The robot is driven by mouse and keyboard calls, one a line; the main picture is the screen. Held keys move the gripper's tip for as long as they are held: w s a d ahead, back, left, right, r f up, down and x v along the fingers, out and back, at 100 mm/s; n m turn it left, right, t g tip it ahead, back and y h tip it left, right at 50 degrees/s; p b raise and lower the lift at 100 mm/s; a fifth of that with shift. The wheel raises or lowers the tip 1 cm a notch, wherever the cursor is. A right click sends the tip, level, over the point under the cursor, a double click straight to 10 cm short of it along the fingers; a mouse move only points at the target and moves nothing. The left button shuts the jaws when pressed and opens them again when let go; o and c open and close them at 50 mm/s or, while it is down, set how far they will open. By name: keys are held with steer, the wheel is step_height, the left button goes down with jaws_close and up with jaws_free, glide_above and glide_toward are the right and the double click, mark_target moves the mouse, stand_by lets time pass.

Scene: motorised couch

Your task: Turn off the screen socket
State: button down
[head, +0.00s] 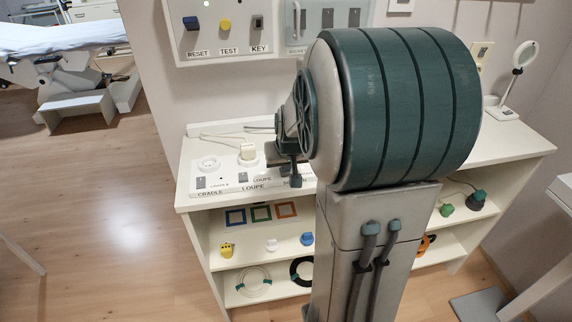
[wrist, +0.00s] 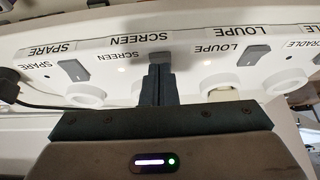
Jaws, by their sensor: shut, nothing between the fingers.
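The socket strip (head: 222,183) lies on the white counter in the head view, with CRADLE and LOUPE labels readable and its right part hidden behind my arm. In the wrist view it appears upside down, and the screen switch (wrist: 161,57), a grey rocker, sits by the SCREEN label (wrist: 127,40). My gripper (wrist: 160,70) is shut and empty, its fingertips at the near edge of that switch. I cannot tell whether they touch it. The screen socket is mostly hidden behind the fingers.
The loupe switch (wrist: 254,54) and spare switch (wrist: 74,70) flank the screen switch. A black plug (wrist: 9,85) sits at the left in the wrist view. A white plug (head: 248,152) stands in a socket in the head view. A wall panel (head: 226,25) is above.

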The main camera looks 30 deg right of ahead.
steer(key=shift+f, duration=0.1)
steer(key=f+t+b, duration=0.1)
steer(key=b, duration=0.2)
steer(key=shift+s, duration=0.15)
steer(key=shift+s+r+p, duration=0.1)
steer(key=shift+r+p, duration=0.2)
steer(key=shift+r, duration=0.05)
steer(key=shift+w, duration=0.2)
steer(key=shift+w+d+r, duration=0.15)
steer(key=shift+w+r, duration=0.1)
steer(key=shift+w, duration=0.4)
step_height(320, 180, up, 4)
steer(key=p, duration=0.3)
steer(key=shift+r, duration=0.2)
steer(key=s+a+r, duration=0.2)
steer(key=s+r, duration=0.4)
steer(key=shift+s+r+b, duration=0.35)
steer(key=shift+s+r, duration=0.05)
